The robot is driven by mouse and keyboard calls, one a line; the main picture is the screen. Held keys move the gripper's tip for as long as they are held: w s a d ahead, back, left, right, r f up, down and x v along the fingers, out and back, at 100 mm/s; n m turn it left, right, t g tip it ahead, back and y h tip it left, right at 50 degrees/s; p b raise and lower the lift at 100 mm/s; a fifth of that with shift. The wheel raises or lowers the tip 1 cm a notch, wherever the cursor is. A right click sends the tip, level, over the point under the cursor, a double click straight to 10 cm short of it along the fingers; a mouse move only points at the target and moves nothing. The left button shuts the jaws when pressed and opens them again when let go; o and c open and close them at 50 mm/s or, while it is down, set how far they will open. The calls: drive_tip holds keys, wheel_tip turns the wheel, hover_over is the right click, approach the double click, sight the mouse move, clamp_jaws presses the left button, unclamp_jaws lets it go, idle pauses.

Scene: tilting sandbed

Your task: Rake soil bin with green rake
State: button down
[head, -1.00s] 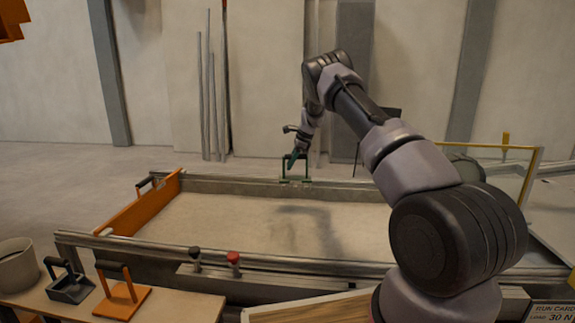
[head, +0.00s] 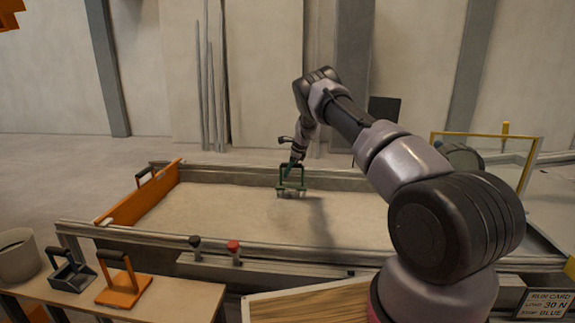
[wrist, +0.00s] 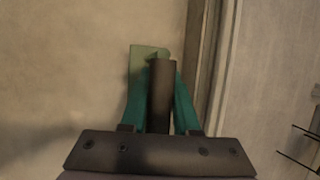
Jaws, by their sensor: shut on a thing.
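My gripper (head: 292,160) is shut on the handle of the green rake (head: 291,188) and reaches over the far side of the soil bin. The rake hangs upright with its lower edge at or close to the soil; I cannot tell whether it touches. In the wrist view, teal fingers of my gripper (wrist: 160,90) close around the dark handle, and the green rake head (wrist: 142,65) shows beyond it. The soil bin (head: 330,247) is a long metal-railed bed of pale, mostly smooth sand. A shadow falls on the sand just below the rake.
An orange board with a handle (head: 142,197) spans the bin's left end. Black and red knobs (head: 233,250) stand on the near rail.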

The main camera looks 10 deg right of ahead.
wheel_tip(320, 180, down, 3)
drive_tip(key=shift+f, duration=0.1)
drive_tip(key=shift+s+a, duration=0.2)
drive_tip(key=shift+s, duration=0.15)
drive_tip(key=s+a, duration=0.3)
drive_tip(key=s, duration=0.7)
drive_tip(key=s+a, duration=0.3)
drive_tip(key=s, duration=0.7)
drive_tip(key=s+a, duration=0.3)
drive_tip(key=s, duration=0.7)
drive_tip(key=shift+s+a, duration=0.35)
drive_tip(key=shift+a, duration=0.05)
wheel_tip(320, 180, up, 12)
drive_tip(key=shift+f, duration=0.25)
drive_tip(key=shift+w, duration=0.2)
